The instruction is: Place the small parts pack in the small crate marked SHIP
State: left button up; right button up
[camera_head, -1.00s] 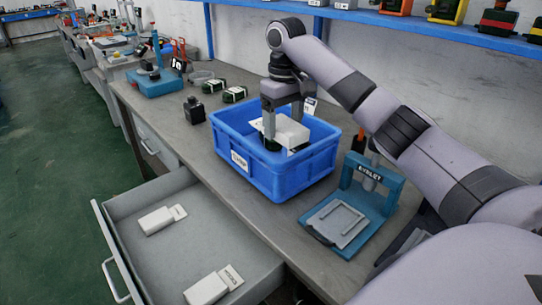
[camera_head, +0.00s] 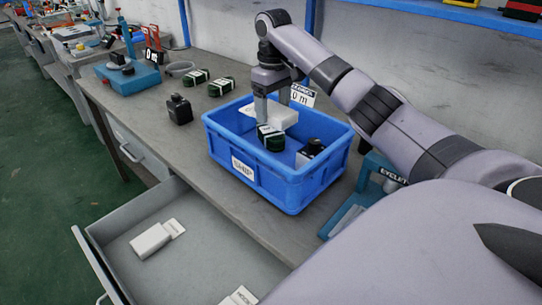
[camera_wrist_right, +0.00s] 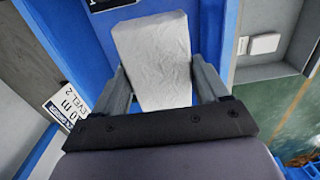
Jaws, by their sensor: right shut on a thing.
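The blue crate (camera_head: 288,188) marked SHIP stands on the bench and also shows in the wrist view (camera_wrist_right: 68,30). My right gripper (camera_head: 272,103) is inside the crate's outline, toward its back left. It is shut on a white parts pack (camera_head: 284,117), which sits between the fingers in the wrist view (camera_wrist_right: 155,55). I cannot tell whether the pack touches the crate floor. A dark green strapped bundle (camera_head: 270,138) and a black item (camera_head: 310,150) with a white label are in the crate. My left gripper is not in view.
An open drawer (camera_head: 195,262) juts out at the front, with white packs (camera_head: 152,240) in it.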

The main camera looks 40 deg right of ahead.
notch_tip(320, 180, down, 16)
jog(key=shift+b, duration=0.45)
jog(key=o, duration=1.1)
jog(key=shift+f, duration=0.1)
jog(key=shift+c, duration=0.2)
notch_tip(320, 180, up, 12)
jog(key=shift+r+p, duration=0.15)
jog(key=shift+p, duration=0.3)
